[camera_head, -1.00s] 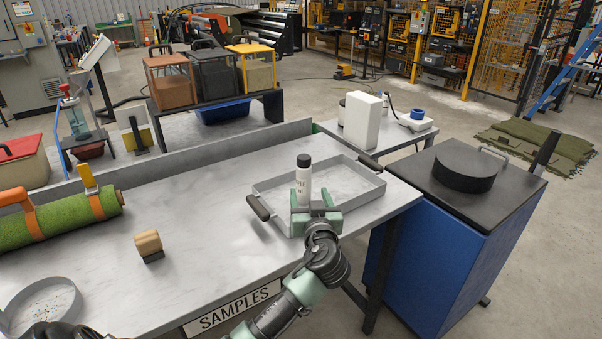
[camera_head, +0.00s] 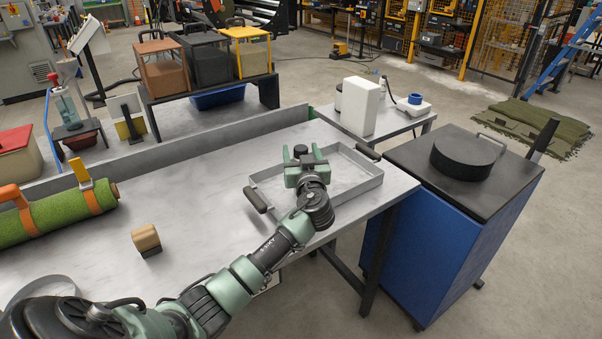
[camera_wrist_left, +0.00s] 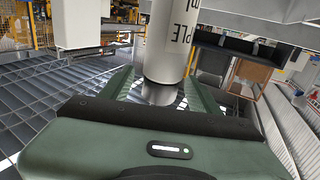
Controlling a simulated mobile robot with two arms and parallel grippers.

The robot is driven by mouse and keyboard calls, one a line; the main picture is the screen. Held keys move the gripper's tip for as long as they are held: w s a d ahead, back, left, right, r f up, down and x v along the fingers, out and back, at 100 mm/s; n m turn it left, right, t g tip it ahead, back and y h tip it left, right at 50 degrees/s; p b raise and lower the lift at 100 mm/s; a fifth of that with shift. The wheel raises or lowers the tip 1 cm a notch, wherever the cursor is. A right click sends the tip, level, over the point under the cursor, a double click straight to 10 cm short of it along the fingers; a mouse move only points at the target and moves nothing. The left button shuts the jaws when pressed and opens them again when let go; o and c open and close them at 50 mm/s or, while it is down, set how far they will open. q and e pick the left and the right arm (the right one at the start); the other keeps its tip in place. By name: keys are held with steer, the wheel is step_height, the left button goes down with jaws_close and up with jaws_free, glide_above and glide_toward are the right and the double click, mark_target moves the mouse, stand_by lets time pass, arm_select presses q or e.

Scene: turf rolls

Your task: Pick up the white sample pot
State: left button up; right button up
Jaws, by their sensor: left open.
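The white sample pot stands in the shallow grey tray (camera_head: 262,187) on the bench. My left gripper (camera_head: 306,158) is open, with a finger on each side of the pot. A gap shows beside the left finger in the wrist view; contact on the other side is unclear. My right gripper is not in view.
The tray has dark handles (camera_head: 256,200) at its ends. A small wooden block (camera_head: 146,238) and a green turf roll (camera_head: 60,215) lie on the bench to the left. A blue cabinet (camera_head: 430,240) stands to the right. The bench between block and tray is clear.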

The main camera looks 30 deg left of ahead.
arm_select(q)
jaws_close()
